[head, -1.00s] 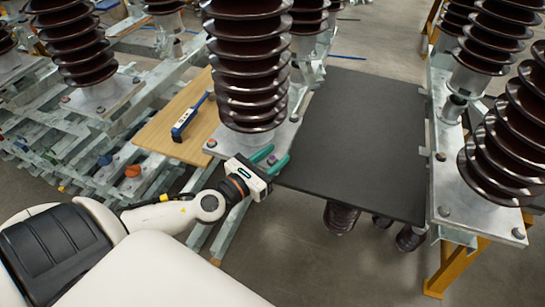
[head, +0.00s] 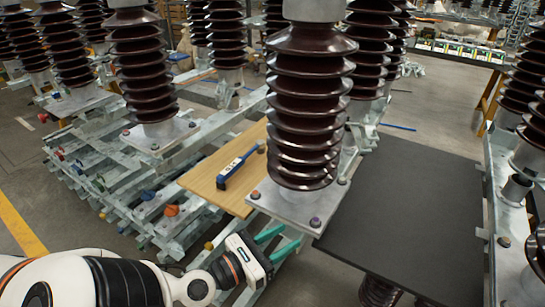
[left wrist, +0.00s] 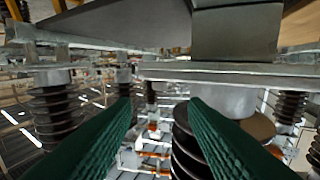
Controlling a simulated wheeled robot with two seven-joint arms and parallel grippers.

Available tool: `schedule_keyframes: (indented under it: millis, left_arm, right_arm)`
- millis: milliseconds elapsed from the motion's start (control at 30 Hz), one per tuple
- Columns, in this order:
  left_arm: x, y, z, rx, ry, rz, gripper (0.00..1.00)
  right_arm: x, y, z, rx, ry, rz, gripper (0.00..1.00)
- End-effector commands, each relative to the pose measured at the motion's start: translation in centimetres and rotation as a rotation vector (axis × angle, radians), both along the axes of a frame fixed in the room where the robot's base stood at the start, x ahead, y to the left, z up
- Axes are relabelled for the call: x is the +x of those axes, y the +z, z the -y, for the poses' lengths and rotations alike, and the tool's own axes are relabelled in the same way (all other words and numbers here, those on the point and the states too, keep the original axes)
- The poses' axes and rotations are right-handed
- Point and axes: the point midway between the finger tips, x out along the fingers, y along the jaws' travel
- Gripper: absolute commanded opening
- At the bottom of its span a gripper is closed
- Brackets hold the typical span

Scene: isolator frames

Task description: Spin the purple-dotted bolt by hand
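The purple-dotted bolt (head: 315,222) sits at the front corner of the metal base plate (head: 290,204) under the central brown ribbed insulator (head: 305,110). My left gripper (head: 285,238) is to the left of and below the bolt in the head view, apart from it. Its two teal fingers are spread with nothing between them. In the left wrist view the green fingers (left wrist: 160,108) are also apart and empty. I cannot make out the purple bolt in that view. My right gripper is not in view.
A blue-handled tool (head: 238,168) lies on a wooden board (head: 205,183) left of the base plate. A dark flat panel (head: 405,220) lies to the right. Galvanized beams (head: 125,195) and several other insulators stand around. Open floor shows at lower left.

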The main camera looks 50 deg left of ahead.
Motion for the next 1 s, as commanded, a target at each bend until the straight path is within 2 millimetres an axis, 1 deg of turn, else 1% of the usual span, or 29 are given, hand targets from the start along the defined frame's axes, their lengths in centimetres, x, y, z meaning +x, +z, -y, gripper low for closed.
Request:
schedule_keyframes:
  millis: [33, 100, 267, 600, 633, 733, 867, 967, 1000]
  left_arm:
    - [-0.6, -0.3, -0.1, 0.001, 0.001, -0.004, 0.40]
    - [-1.1, -0.2, -0.2, -0.001, 0.000, -0.002, 0.40]
    - [-1.9, -0.1, -0.3, 0.000, 0.000, -0.001, 0.40]
    - [-2.1, 0.1, -0.3, 0.000, -0.001, 0.001, 0.40]
    - [-2.1, 0.1, -0.3, 0.000, 0.000, 0.001, 0.41]
    - [-2.2, -0.2, -0.3, -0.012, 0.001, -0.011, 0.41]
    - [-2.4, -1.8, 0.2, -0.106, 0.008, -0.101, 0.41]
    - [-3.0, -3.8, 1.4, -0.254, 0.003, -0.222, 0.41]
    - [-3.3, -4.6, 2.2, -0.328, -0.006, -0.275, 0.41]
  right_arm:
    - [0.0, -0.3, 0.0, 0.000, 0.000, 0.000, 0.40]
    - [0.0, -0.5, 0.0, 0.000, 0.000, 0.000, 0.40]
    - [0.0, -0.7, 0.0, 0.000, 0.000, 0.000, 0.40]
    - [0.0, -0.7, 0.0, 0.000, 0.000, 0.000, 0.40]
    - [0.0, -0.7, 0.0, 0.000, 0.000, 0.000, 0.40]
    - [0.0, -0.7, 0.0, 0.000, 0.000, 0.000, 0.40]
    - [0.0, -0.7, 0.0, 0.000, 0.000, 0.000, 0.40]
    - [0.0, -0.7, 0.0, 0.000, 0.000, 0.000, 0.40]
    - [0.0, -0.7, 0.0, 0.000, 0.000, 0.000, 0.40]
